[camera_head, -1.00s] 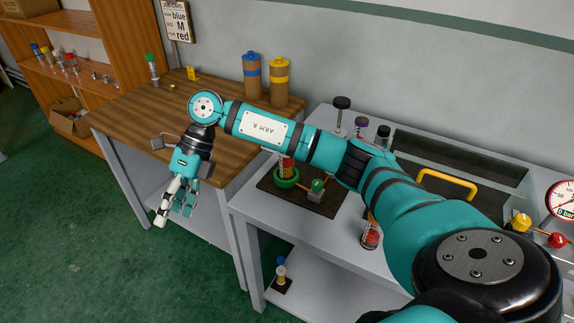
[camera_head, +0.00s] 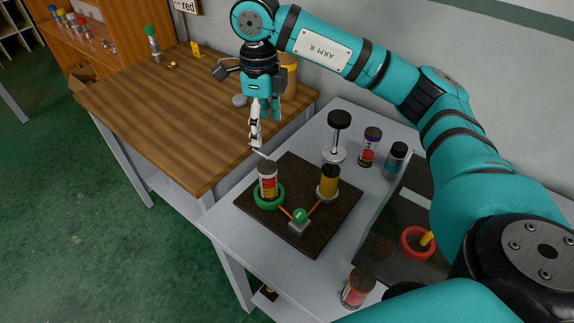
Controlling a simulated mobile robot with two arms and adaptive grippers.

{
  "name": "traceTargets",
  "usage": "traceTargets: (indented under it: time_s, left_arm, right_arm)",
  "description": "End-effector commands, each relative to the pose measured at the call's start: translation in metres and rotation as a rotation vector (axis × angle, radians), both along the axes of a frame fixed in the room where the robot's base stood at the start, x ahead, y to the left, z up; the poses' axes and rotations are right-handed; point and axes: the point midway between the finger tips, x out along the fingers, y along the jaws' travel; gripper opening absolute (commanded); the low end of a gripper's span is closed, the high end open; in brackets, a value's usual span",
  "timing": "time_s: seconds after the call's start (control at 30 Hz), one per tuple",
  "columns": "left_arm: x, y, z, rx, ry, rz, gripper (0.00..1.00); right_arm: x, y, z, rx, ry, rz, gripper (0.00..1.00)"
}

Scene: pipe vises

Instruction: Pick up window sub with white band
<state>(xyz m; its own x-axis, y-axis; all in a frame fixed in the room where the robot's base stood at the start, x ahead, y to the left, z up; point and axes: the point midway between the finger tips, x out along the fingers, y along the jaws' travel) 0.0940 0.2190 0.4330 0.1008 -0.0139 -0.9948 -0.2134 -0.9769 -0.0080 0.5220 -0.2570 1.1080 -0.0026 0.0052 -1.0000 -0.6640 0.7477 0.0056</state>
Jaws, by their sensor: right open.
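Several small banded cylinders are in view, and I cannot tell for sure which is the window sub with the white band. One with white, red and yellow markings (camera_head: 267,178) stands upright in a green ring vise (camera_head: 269,197) on a dark mat. My left gripper is out of view.
The dark mat (camera_head: 318,235) also holds a yellow cylinder (camera_head: 329,180) and a green knob (camera_head: 299,214) with orange rods. A black-topped stand (camera_head: 338,135) rises behind. A red ring (camera_head: 416,243) lies right. The wooden table (camera_head: 150,105) has wide clear room.

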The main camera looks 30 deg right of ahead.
Motion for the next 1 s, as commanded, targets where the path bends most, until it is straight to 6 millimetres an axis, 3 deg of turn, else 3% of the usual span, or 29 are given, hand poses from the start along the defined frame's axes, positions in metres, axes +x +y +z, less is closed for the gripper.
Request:
traceTargets:
  time_s: [0.17,0.5,0.7,0.83,1.0]
  left_arm:
    - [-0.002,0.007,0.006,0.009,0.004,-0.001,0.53]
    - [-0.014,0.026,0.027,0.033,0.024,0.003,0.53]
    - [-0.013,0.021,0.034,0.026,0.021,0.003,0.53]
    - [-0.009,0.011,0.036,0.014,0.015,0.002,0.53]
    - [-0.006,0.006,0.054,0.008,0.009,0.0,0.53]
  right_arm:
    - [-0.001,0.0,-0.015,0.001,0.005,0.001,0.72]
    - [-0.002,0.001,-0.086,0.002,0.006,0.0,0.72]
    - [-0.001,0.001,-0.115,0.001,0.002,0.001,0.72]
    - [-0.002,0.002,-0.123,0.001,0.001,0.001,0.72]
    - [-0.007,0.003,-0.14,0.002,0.006,0.001,0.72]
